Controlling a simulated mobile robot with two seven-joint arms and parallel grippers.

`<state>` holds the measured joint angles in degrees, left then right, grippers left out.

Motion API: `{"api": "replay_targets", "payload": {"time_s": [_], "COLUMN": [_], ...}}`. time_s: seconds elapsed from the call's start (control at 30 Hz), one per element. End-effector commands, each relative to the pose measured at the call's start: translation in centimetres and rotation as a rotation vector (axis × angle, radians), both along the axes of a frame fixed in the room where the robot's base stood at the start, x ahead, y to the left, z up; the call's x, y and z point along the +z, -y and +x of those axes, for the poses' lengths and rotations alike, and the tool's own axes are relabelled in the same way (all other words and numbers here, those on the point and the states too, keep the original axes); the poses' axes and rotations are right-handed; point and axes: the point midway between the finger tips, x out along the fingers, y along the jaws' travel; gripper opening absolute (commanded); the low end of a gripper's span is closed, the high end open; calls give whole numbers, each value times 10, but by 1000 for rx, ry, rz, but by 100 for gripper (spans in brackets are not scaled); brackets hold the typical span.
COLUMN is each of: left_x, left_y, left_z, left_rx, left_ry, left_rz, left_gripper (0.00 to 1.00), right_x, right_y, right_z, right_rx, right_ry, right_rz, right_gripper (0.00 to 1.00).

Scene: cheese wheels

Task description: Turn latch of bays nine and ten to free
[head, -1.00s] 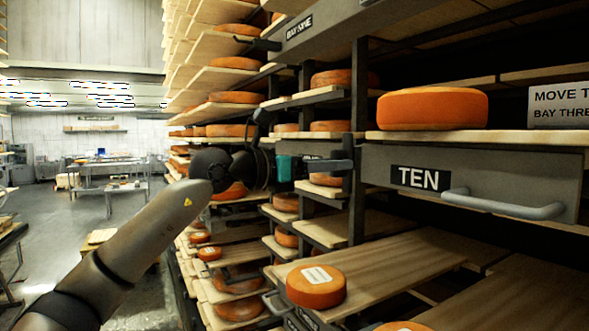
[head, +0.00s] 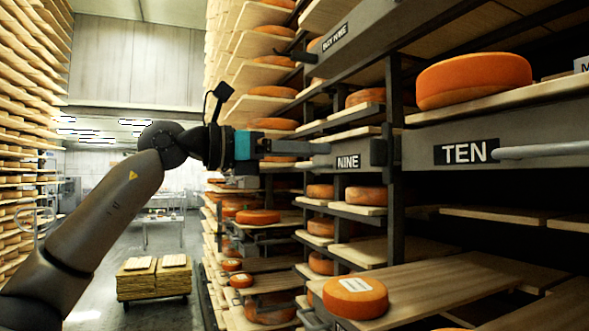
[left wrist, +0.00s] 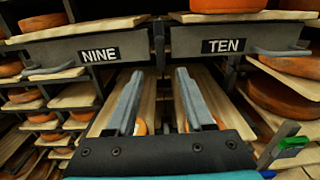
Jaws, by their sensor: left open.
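My left gripper (head: 322,148) is open and empty, level with the front boards, its fingers apart and pointing at the rack. In the left wrist view its fingertips (left wrist: 159,74) lie either side of the dark upright post (left wrist: 159,48) between the two bays. The board marked NINE (left wrist: 98,54) is left of the post and the board marked TEN (left wrist: 223,46) is right of it. The head view also shows the NINE label (head: 348,162) and the TEN board (head: 420,152). I cannot make out the latch or its position. My right gripper is not in view.
Grey bar handles stick out from the boards, one on TEN (head: 540,150). Orange cheese wheels stand on wooden shelves, one large wheel (head: 474,80) above TEN. A low stack of boards (head: 153,277) is on the floor. The aisle left of the rack is open.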

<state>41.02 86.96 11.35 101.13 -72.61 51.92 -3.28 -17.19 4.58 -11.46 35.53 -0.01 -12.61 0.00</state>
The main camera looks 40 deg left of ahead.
Motion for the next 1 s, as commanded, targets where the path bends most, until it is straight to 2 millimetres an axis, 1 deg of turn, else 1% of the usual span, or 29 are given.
{"api": "replay_targets", "payload": {"time_s": [0.03, 0.1, 0.33, 0.87, 0.93, 1.0], "left_x": [-2, -1, 0, 1, -1, -7], "left_y": [-2, -4, -7, -7, -5, 2], "left_z": [-5, -10, -18, -18, -16, -9], "left_rx": [1, 1, 0, 0, -8, -36], "left_ry": [3, 4, 2, 1, 2, 4], "left_rz": [0, 1, -1, 0, -7, -35], "left_gripper": [52, 52, 52, 52, 52, 52], "right_x": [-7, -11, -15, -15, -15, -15], "right_y": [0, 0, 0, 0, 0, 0], "right_z": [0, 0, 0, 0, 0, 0], "right_rx": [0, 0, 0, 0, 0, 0], "right_ry": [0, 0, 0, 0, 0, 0], "right_rz": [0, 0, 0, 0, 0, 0], "right_gripper": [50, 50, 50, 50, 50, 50]}}
